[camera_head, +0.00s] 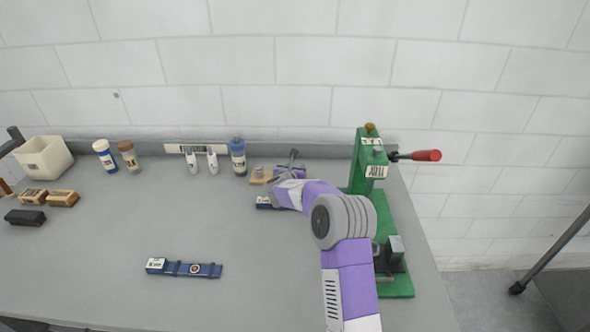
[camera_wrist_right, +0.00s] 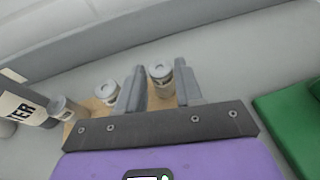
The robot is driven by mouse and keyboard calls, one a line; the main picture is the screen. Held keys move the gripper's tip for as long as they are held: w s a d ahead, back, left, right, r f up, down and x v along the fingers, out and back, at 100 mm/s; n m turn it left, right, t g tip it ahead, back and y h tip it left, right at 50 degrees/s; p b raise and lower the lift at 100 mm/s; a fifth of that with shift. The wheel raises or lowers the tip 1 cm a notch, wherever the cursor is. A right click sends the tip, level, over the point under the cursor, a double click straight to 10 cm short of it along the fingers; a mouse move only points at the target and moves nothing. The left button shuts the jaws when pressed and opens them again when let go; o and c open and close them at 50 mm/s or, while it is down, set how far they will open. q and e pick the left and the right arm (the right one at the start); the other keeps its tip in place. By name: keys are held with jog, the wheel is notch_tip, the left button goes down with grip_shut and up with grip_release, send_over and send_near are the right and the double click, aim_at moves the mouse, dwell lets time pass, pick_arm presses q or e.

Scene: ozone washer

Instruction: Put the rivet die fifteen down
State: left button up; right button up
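The wooden holder (camera_head: 259,178) stands near the back of the table, left of the green press; part of it is hidden by my right gripper (camera_head: 287,170). In the right wrist view, a small grey metal die (camera_wrist_right: 160,76) stands between the two fingers of my right gripper (camera_wrist_right: 160,84), over the tan wood. A narrow gap seems to show beside it, so the fingers look open around it. A second grey die (camera_wrist_right: 107,91) is on the holder (camera_wrist_right: 98,107), left of the fingers. I cannot read which die is number fifteen. My left gripper is not in view.
The green press (camera_head: 367,170) with a red handle (camera_head: 427,155) stands right of my arm. Bottles (camera_head: 238,157) line the back. A white bin (camera_head: 44,157) stands left.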

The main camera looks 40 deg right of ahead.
jog(key=shift+o, duration=1.3)
jog(key=shift+r, duration=0.1)
jog(key=shift+r+p, duration=0.2)
jog(key=shift+p, duration=0.1)
jog(key=v, duration=1.2)
jog(key=shift+f, duration=0.15)
